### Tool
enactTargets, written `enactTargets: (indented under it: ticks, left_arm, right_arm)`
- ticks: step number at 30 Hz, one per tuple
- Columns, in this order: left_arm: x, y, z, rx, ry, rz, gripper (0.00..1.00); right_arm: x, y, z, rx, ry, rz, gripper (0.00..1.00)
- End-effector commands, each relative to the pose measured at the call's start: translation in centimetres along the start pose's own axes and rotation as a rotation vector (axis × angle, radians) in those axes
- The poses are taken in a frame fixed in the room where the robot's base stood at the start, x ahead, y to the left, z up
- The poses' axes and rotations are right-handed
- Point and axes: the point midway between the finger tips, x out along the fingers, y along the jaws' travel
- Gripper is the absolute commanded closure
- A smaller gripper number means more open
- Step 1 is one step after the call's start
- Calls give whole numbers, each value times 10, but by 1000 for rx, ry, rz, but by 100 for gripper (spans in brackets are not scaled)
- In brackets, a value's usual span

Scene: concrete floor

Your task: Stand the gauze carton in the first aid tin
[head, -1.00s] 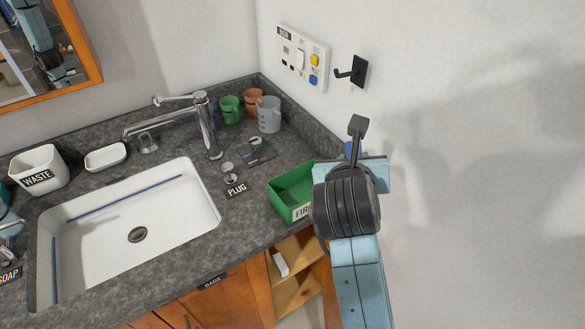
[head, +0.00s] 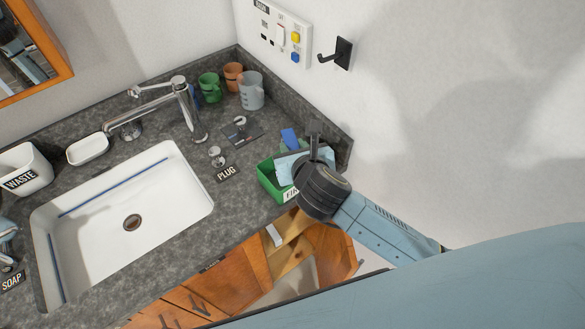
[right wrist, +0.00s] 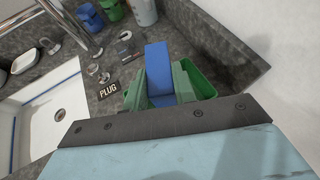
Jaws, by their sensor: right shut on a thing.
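The blue gauze carton (head: 290,137) is held upright in my right gripper (head: 287,152), over the green first aid tin (head: 270,182) on the counter's right end. In the right wrist view the carton (right wrist: 158,62) stands between the two fingers of the gripper (right wrist: 162,88), which are shut on it. The tin's rim (right wrist: 209,84) shows around and beside the fingers. The carton's lower end is hidden, so I cannot tell whether it touches the tin's floor. My left gripper is not in view.
A sink (head: 125,222) fills the counter's left part. The wall and a black hook (head: 340,52) are to the right. An open cupboard (head: 290,250) is below.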

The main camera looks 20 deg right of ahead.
Motion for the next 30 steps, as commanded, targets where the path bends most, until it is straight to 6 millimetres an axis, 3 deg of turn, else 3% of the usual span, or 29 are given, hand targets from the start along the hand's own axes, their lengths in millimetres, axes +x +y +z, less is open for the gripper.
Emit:
enactTargets:
  ticks: [3,15,30]
  left_arm:
    - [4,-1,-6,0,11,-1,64]
    - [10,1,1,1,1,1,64]
    - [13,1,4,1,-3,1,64]
  right_arm:
    - [10,0,-20,-4,1,0,99]
    - [31,1,-59,-3,-1,-1,99]
    - [35,2,-67,-1,-1,-1,99]
